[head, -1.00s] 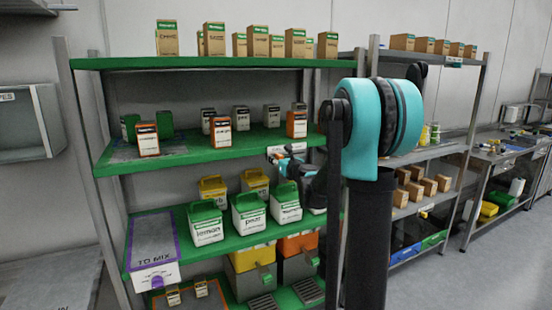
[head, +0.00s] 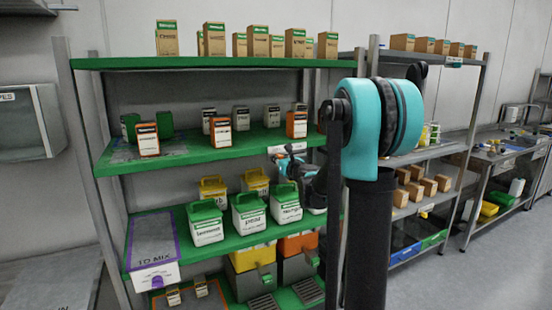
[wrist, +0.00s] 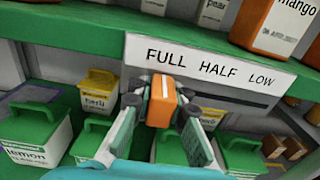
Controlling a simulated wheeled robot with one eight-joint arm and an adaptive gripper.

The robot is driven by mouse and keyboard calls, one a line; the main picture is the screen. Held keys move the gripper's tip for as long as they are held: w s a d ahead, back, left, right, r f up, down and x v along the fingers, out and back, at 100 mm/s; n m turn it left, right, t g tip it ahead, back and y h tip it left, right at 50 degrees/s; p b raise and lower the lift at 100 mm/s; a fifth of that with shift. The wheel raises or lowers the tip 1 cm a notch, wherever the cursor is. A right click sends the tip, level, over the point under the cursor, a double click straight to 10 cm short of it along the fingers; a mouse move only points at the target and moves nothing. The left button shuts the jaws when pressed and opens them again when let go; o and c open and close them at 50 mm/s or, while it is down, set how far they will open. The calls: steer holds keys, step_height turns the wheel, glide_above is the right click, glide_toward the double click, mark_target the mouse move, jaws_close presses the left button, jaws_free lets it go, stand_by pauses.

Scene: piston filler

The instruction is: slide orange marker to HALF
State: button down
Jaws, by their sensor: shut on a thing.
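The orange marker (wrist: 161,101) is a small block in the wrist view, just below the white label strip (wrist: 205,62) printed FULL, HALF and LOW. It sits below the word FULL, left of HALF (wrist: 218,69). My gripper (wrist: 160,108) has one finger on each side of the marker and is shut on it. In the head view my gripper (head: 290,165) is at the front edge of the middle green shelf, partly hidden by my arm. The marker cannot be made out there.
Lidded tubs, such as the lemon tub (wrist: 33,132) and a yellow-lidded tub (wrist: 98,98), stand below the label. Orange-and-white cartons, such as the mango carton (wrist: 268,25), stand on the shelf above it. More shelving (head: 440,140) stands to the right.

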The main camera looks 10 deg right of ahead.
steer(key=d, duration=0.1)
steer(key=w+d, duration=0.1)
steer(key=d, duration=0.2)
steer(key=shift+w+d, duration=0.3)
steer(key=shift+d, duration=0.1)
steer(key=c, duration=1.4)
jaws_free()
steer(key=shift+c, duration=0.2)
steer(key=shift+s, duration=0.1)
steer(key=v, duration=1.2)
